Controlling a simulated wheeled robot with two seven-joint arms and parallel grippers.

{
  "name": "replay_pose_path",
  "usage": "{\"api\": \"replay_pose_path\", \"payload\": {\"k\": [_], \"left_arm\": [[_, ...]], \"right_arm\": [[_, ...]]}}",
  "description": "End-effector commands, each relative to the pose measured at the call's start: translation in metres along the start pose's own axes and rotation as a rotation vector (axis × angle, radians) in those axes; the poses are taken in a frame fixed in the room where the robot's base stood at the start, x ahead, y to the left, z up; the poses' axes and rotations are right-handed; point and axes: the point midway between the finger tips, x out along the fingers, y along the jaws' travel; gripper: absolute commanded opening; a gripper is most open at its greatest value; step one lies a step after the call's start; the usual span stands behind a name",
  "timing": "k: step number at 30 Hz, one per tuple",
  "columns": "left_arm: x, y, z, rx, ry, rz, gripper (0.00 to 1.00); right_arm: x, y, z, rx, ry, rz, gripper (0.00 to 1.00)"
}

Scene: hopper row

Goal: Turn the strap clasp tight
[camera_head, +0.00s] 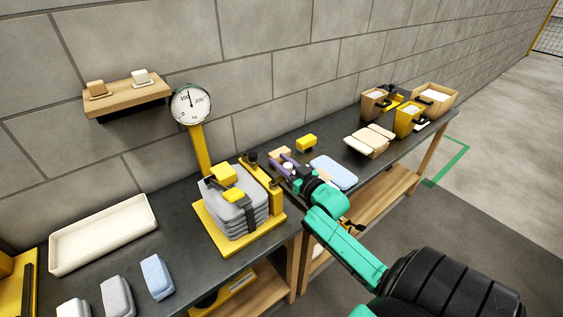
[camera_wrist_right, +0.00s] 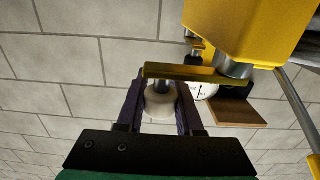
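A stack of grey bags (camera_head: 238,209) sits on a yellow base (camera_head: 209,240) at the table's front edge, with a dark strap (camera_head: 250,217) over it. Yellow pieces (camera_head: 228,175) lie on top. A yellow upright clasp frame (camera_head: 262,186) stands at its right side. My right gripper (camera_head: 284,168) is just right of this frame. In the right wrist view its purple fingers (camera_wrist_right: 160,101) flank a pale round knob (camera_wrist_right: 160,104) on a shaft under a yellow bar (camera_wrist_right: 180,72), with no clear gap on either side. My left gripper is out of view.
A dial scale (camera_head: 190,104) on a yellow post stands behind the stack. A cream tray (camera_head: 103,234) and several small bags (camera_head: 156,277) lie left. A blue bag (camera_head: 334,172), beige bags (camera_head: 368,140) and hoppers (camera_head: 408,120) are on the right. The wall shelf (camera_head: 126,97) is upper left.

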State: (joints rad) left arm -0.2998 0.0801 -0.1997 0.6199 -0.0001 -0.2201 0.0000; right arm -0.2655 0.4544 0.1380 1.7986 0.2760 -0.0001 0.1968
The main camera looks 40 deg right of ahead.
Motion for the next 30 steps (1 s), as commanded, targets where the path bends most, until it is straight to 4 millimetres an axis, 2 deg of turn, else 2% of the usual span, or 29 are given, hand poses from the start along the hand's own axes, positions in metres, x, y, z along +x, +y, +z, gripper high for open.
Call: {"api": "replay_pose_path", "payload": {"k": [1, 2, 30], "left_arm": [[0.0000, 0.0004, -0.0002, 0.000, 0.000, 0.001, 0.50], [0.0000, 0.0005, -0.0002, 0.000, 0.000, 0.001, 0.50], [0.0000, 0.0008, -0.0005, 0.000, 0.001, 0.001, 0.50]], "right_arm": [[-0.0001, 0.0001, -0.0001, 0.000, 0.000, 0.000, 0.08], [-0.0001, 0.0002, -0.0001, 0.000, 0.000, 0.000, 0.00], [-0.0003, 0.0001, -0.0006, 0.000, 0.002, 0.000, 0.00]]}}
